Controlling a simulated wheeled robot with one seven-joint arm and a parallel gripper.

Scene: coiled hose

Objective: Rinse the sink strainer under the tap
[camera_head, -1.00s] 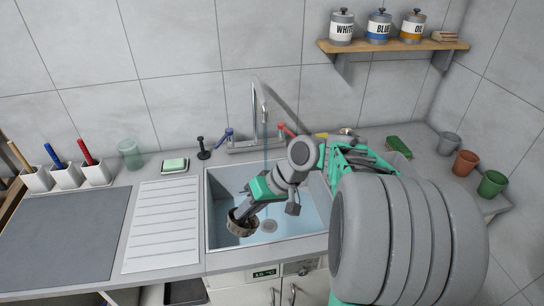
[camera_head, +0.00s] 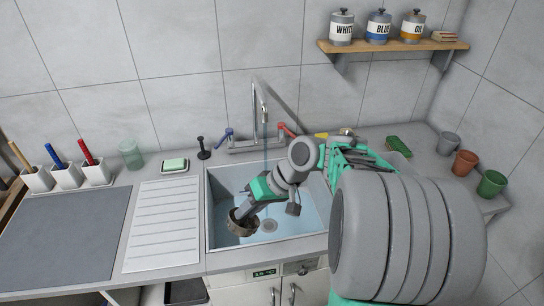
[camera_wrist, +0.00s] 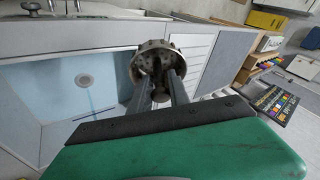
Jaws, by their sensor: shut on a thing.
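The sink strainer (camera_head: 240,224) is a round metal cup with holes, held over the left front part of the sink basin (camera_head: 224,179). In the wrist view the strainer (camera_wrist: 154,62) shows its perforated inside. My gripper (camera_head: 246,212) is shut on it; in the wrist view both fingers (camera_wrist: 160,90) close on its central knob. The tap (camera_head: 263,105) stands at the back of the sink, and a thin water stream (camera_head: 266,152) falls from it behind my gripper, apart from the strainer. The round drain (camera_head: 269,226) lies right of the strainer.
A soap dish (camera_head: 174,166) and black plunger-like stopper (camera_head: 203,149) stand left of the sink. The ribbed drainboard (camera_head: 163,225) is clear. A green sponge (camera_head: 398,145) and pots (camera_head: 465,163) are right.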

